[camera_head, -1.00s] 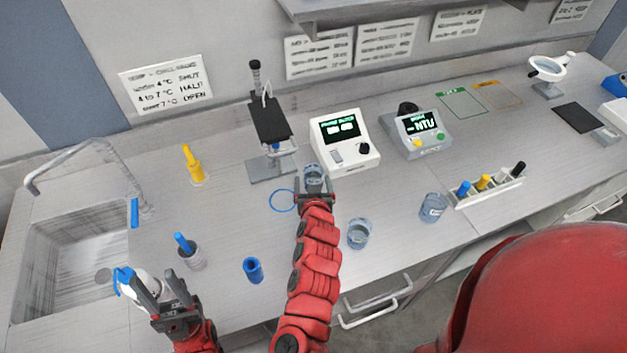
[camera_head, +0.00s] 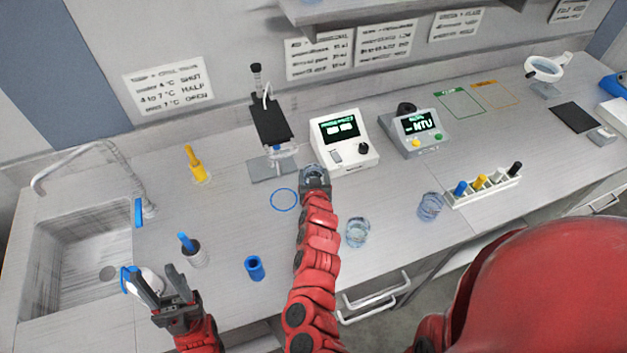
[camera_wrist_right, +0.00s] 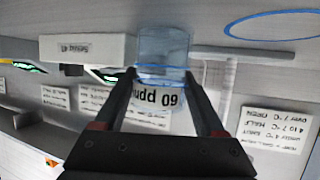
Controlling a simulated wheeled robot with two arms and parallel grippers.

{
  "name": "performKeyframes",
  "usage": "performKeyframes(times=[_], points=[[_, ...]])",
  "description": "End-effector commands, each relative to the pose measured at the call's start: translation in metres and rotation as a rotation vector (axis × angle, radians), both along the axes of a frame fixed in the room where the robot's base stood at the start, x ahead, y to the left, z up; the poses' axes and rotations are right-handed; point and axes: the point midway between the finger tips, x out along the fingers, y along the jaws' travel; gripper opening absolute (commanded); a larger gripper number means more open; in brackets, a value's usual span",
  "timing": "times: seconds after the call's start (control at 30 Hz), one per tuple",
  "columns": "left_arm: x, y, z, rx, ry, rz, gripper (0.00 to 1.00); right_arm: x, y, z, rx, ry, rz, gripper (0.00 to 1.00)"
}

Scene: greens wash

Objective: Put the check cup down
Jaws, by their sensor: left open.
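The check cup (camera_head: 313,171) is a small clear cup with bluish contents. In the right wrist view the cup (camera_wrist_right: 163,48) sits between the two fingers, with a white label reading "60 ppm" upside down. My right gripper (camera_head: 315,180) is shut on it, in front of the white meter and just right of the blue ring (camera_head: 284,199) marked on the counter. Whether the cup's base touches the counter cannot be told. My left gripper (camera_head: 165,283) is open at the lower left, beside a white and blue item (camera_head: 146,281) that it partly hides.
A stand with a black plate (camera_head: 270,122), a white meter (camera_head: 343,141) and a grey NTU meter (camera_head: 421,132) stand behind. Clear cups (camera_head: 357,232) and (camera_head: 430,206) are to the right, with a blue holder (camera_head: 254,268) at the front. The sink (camera_head: 80,250) is at left.

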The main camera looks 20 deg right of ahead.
Motion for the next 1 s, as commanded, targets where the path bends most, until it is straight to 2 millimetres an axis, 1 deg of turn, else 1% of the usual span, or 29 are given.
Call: performKeyframes(times=[0.03, 0.17, 0.2, 0.27, 0.3, 0.33, 0.37, 0.4, 0.77, 1.0], points=[[0.000, 0.000, 0.000, 0.000, 0.000, 0.000, 0.50, 0.000, 0.000, 0.000, 0.000, 0.000, 0.000, 0.61], [0.000, 0.000, 0.000, 0.000, 0.000, 0.000, 0.50, 0.000, 0.000, 0.000, 0.000, 0.000, 0.000, 0.38], [0.000, 0.000, 0.000, 0.000, 0.000, 0.000, 0.50, 0.000, 0.000, 0.000, 0.000, 0.000, 0.000, 0.30], [0.000, 0.000, 0.000, 0.000, 0.000, 0.000, 0.50, 0.000, 0.000, 0.000, 0.000, 0.000, 0.001, 0.20], [0.000, 0.000, 0.000, 0.000, 0.000, 0.000, 0.50, 0.000, 0.000, 0.000, 0.000, 0.000, 0.000, 0.12], [0.000, 0.000, 0.000, 0.000, 0.000, 0.000, 0.50, 0.000, 0.000, 0.000, 0.000, 0.000, 0.000, 0.09], [0.000, 0.000, 0.000, 0.000, 0.000, 0.000, 0.50, 0.000, 0.000, 0.000, 0.000, 0.000, 0.000, 0.02], [0.000, 0.000, 0.000, 0.000, 0.000, 0.000, 0.50, 0.000, 0.000, 0.000, 0.000, 0.000, 0.000, 0.00], [0.000, 0.000, 0.004, 0.000, 0.000, 0.000, 0.50, 0.000, 0.000, 0.005, 0.000, -0.001, 0.001, 0.00], [0.000, 0.000, 0.016, 0.000, 0.000, 0.000, 0.50, 0.000, 0.001, 0.022, 0.000, -0.001, 0.002, 0.00]])
